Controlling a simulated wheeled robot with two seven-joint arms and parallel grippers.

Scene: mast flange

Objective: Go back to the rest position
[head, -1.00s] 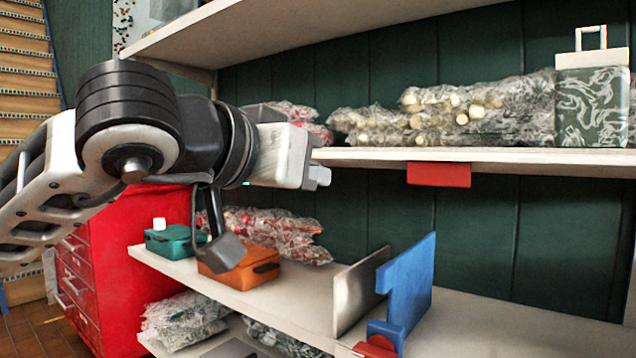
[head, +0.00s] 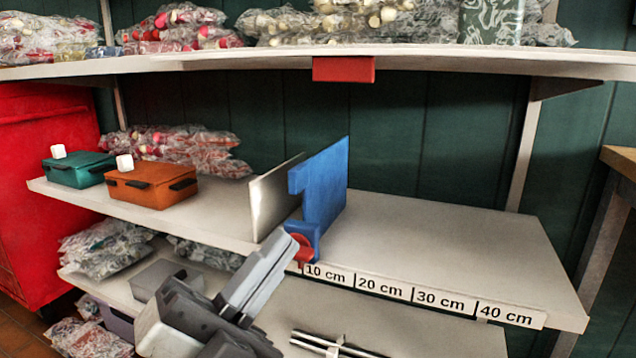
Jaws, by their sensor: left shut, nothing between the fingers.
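My left gripper (head: 282,252) shows at the lower middle of the head view, its grey fingers shut and empty, pointing up and to the right. Its tips overlap the front edge of the middle shelf (head: 420,235), just left of a red piece (head: 303,250) at the foot of a blue upright divider (head: 324,185). I cannot tell whether the tips touch anything. A thin metal plate (head: 272,198) stands upright left of the divider. My right gripper is out of view.
An orange box (head: 150,187) and a teal box (head: 75,172) stand on the middle shelf's left. Distance labels (head: 440,298) line its front edge; its right part is clear. Bagged goods fill the upper shelf (head: 450,60). A red cabinet (head: 40,190) stands at left.

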